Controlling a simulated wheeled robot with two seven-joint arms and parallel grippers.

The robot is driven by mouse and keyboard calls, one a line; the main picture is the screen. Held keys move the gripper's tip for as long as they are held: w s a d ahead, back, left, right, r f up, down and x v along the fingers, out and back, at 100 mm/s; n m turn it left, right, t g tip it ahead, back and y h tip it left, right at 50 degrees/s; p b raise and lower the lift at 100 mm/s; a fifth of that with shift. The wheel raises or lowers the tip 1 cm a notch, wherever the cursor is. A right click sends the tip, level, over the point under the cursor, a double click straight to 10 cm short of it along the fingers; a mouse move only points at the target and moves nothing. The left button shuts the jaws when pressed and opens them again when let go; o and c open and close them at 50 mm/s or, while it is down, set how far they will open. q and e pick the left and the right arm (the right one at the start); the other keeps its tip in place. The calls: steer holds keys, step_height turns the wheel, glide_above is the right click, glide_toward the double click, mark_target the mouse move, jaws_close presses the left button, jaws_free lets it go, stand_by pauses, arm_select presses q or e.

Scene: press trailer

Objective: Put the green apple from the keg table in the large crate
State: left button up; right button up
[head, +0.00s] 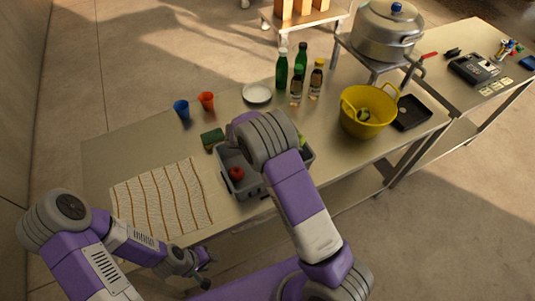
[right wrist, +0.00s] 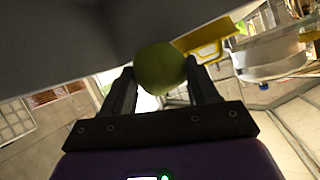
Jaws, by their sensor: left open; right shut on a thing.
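A green apple (right wrist: 160,68) is between the two fingers of my right gripper (right wrist: 160,78) in the right wrist view, and the gripper is shut on it. In the head view my right forearm hides the right gripper. A grey crate (head: 308,158) stands on the metal table, partly covered by that forearm. A red apple (head: 236,174) lies in its left part. A yellow-green patch shows by the crate's right back edge; I cannot tell if it is the held apple. My left gripper (head: 203,262) is open and empty by the table's front edge.
A striped cloth (head: 160,200) lies left of the crate. A green sponge (head: 212,138), blue cup (head: 181,110), orange cup (head: 206,101), white plate (head: 257,93) and several bottles stand behind. A yellow colander (head: 367,124) and black tray (head: 411,112) are to the right.

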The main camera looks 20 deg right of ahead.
steer(key=f, duration=0.4)
steer(key=shift+s+f, duration=0.3)
steer(key=shift+s, duration=0.05)
steer(key=shift+w+f, duration=0.15)
steer(key=shift+f, duration=2.1)
steer(key=o, duration=0.8)
steer(key=shift+a+r, duration=0.1)
steer(key=v, duration=0.6)
steer(key=shift+w+a+r+b, duration=0.1)
steer(key=shift+a+r+b, duration=0.05)
steer(key=shift+a+b, duration=0.25)
steer(key=shift+a+r, duration=0.15)
steer(key=shift+a, duration=0.05)
steer(key=shift+r, duration=0.1)
